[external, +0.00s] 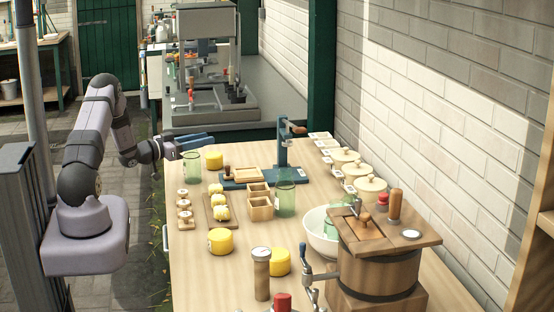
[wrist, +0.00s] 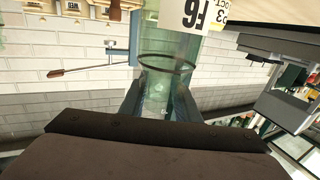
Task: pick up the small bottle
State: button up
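My gripper (external: 205,138) is over the far left part of the table, its blue fingers spread apart. A green clear vessel (external: 192,169) stands upright on the table just below the fingers. In the wrist view, green clear glass (wrist: 158,85) with a dark ring shows between the two fingers (wrist: 158,100); I cannot tell whether they touch it. A slim upright container with a pale cap (external: 262,275) stands at the front of the table, far from my gripper. No label readable in the external view tells which thing is the small bottle.
A blue press stand (external: 283,155) with a wooden handle is right of my gripper.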

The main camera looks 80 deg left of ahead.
grip_shut()
jog(key=shift+r, duration=0.1)
